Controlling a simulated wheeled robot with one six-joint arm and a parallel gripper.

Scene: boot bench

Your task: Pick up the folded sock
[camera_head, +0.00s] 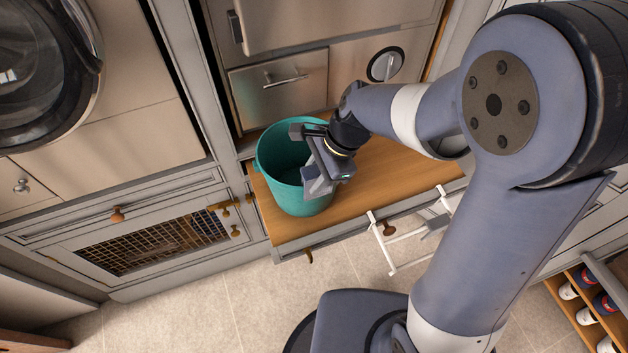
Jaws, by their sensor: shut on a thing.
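My gripper (308,160) is over the right side of a teal bucket (300,203), at about the height of its rim. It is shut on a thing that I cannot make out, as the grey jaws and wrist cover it. No folded sock can be told apart with certainty in this view. The inside of the bucket shows dark, and its right part is hidden behind my gripper. The bucket stands upright on the wooden bench top (385,172).
A white folding rack (405,243) stands at the bench's front edge. A mesh-front cabinet (150,245) is at left, below a round-door washer (45,65). A shoe rack (560,290) is at lower right. Tiled floor (225,300) lies clear in front.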

